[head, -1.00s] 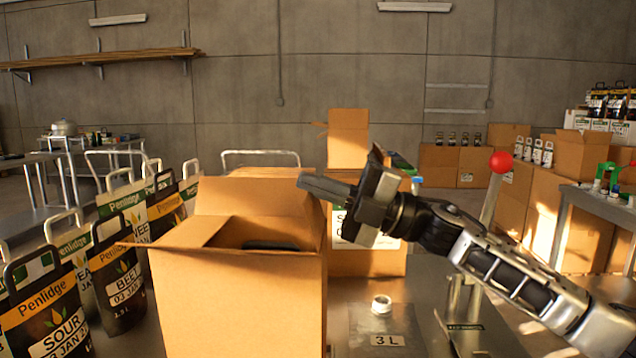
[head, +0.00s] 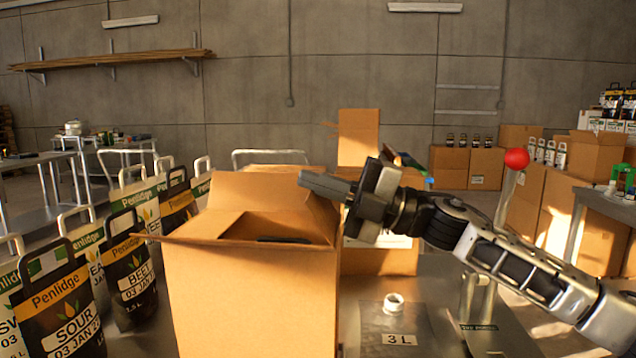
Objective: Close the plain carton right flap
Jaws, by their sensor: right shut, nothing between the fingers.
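The plain carton (head: 250,300) stands in front of me on the metal table, its top partly open. Its far flap (head: 255,190) stands up, and its left flap (head: 195,225) sticks outward and left. The right flap (head: 324,217) is raised at the right edge of the opening, just below my right gripper's fingers. My right gripper (head: 304,184) is shut and empty, with its fingers pointing left over the carton's right side. I cannot tell if they touch the flap. Something dark (head: 285,239) shows inside the carton. My left gripper is not in view.
Several Penlidge pouches (head: 70,305) stand close on the left. Another open carton (head: 380,262) stands behind my right gripper. A flat 3 L pouch with a white cap (head: 394,303) lies right of the plain carton. A red-knobbed lever (head: 516,159) rises at right.

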